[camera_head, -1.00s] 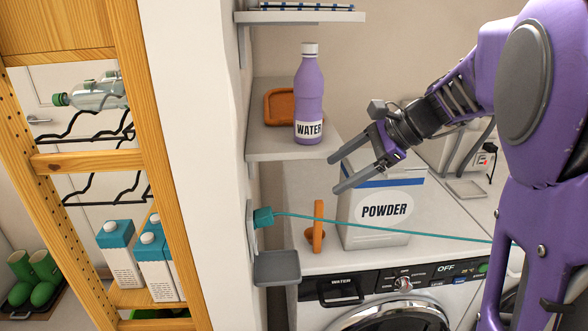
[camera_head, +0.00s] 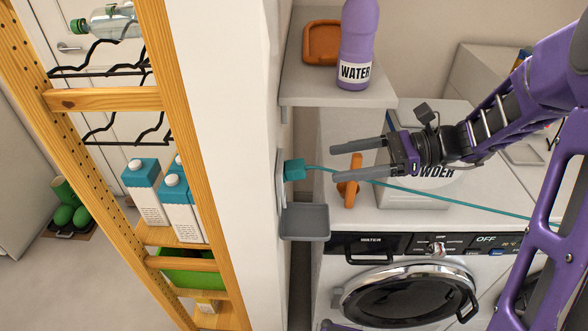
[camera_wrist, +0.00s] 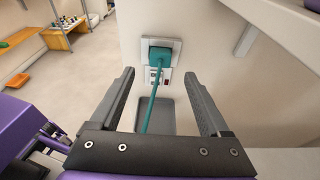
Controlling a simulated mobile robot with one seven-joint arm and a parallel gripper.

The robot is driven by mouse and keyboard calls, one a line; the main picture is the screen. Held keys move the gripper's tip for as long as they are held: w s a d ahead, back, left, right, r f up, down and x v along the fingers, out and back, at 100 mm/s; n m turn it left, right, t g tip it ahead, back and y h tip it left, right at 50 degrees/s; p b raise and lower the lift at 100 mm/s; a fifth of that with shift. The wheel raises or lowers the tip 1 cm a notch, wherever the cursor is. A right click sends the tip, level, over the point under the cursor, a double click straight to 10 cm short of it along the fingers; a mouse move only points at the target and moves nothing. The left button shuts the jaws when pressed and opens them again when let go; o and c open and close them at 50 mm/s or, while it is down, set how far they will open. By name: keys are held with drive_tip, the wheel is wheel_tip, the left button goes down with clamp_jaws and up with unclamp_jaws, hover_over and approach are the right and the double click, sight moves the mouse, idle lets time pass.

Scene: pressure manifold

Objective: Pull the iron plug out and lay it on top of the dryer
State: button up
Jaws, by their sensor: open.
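The iron plug (camera_head: 295,169) is a teal block seated in the wall socket, with a teal cord (camera_head: 440,197) running right. In the wrist view the plug (camera_wrist: 158,56) sits in a white socket plate (camera_wrist: 175,45), ahead of and between my fingers. My gripper (camera_head: 338,160) is open and empty, to the right of the plug and apart from it. It also shows in the wrist view (camera_wrist: 158,95), with the cord passing between the fingers. The dryer is not clearly identifiable; a white machine with a round door (camera_head: 412,298) and a WATER label stands below.
A grey tray (camera_head: 305,222) juts from the wall just below the plug. A shelf (camera_head: 345,92) with a purple WATER bottle (camera_head: 357,45) is above. An orange object (camera_head: 348,190) and the POWDER box (camera_head: 400,200) stand on the machine top, near my gripper.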

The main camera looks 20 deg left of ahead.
sight(305, 167)
drive_tip(key=shift+b+x, duration=0.75)
drive_tip(key=shift+x, duration=3.45)
drive_tip(key=shift+p, duration=0.55)
drive_tip(key=shift+c, duration=0.2)
clamp_jaws()
drive_tip(key=shift+w+d, duration=0.15)
drive_tip(key=shift+d, duration=0.05)
drive_tip(key=shift+p+v, duration=1.25)
drive_tip(key=shift+v, duration=1.55)
